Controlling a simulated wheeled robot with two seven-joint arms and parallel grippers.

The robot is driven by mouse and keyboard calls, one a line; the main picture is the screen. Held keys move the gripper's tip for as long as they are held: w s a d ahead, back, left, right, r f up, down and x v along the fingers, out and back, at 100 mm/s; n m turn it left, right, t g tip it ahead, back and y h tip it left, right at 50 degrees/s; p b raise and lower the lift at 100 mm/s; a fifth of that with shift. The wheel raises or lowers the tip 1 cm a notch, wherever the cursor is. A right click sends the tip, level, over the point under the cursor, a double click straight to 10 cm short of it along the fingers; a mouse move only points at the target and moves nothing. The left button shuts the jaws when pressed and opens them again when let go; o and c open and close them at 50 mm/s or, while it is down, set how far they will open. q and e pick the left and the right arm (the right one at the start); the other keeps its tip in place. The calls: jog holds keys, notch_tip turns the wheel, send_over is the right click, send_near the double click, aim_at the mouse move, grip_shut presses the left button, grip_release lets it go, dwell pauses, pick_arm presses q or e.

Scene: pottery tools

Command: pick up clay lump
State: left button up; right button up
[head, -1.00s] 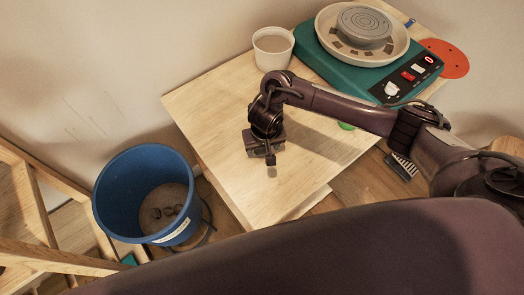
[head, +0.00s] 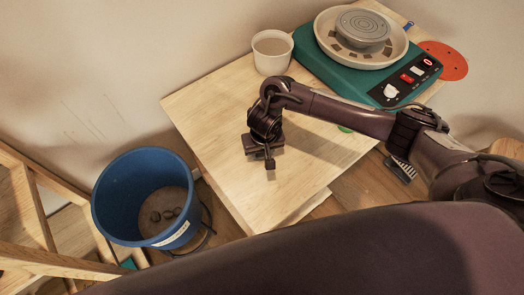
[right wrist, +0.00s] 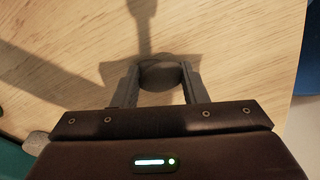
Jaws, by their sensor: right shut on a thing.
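My right gripper (head: 268,160) is over the wooden table, near its front-left part. In the right wrist view the same gripper (right wrist: 160,85) is shut on a dark, rounded clay lump (right wrist: 162,76), which sits between its two fingers. In the head view the gripper and wrist hide the lump, and I cannot tell its height above the table. My left gripper is not in view.
The wooden table (head: 215,135) is bare around the gripper. A teal pottery wheel (head: 345,72) and a white cup (head: 272,52) stand at the back. A blue bucket (head: 118,195) with dark lumps (head: 166,215) inside stands on the floor at left.

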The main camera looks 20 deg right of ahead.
notch_tip(320, 180, up, 7)
jog(key=shift+f+p, duration=0.2)
jog(key=shift+p, duration=0.9)
notch_tip(320, 180, up, 13)
jog(key=p, duration=0.8)
jog(key=shift+r, duration=0.15)
